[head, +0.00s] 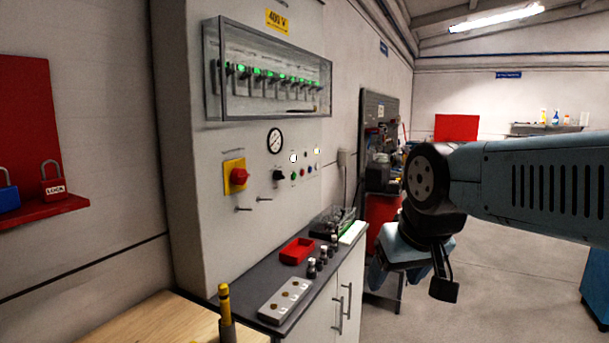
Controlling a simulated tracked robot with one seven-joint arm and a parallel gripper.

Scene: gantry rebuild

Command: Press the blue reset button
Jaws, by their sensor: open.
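The grey control cabinet (215,250) stands left of centre in the head view. On its front is a row of small buttons: a green one (293,176), a red one (302,173) and a very small blue button (309,170) to their right. The blue button is too small to show detail. My gripper (387,282) hangs from my arm to the right of the cabinet, pointing down, open and apart from the panel. Its fingers are partly hidden and dark.
A red-and-yellow rotary switch (238,177), a black knob (279,174) and two protruding pegs are on the cabinet front. Below, a dark counter (262,272) holds a red tray (297,251), small bottles and a socket strip (285,300). Open floor lies right.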

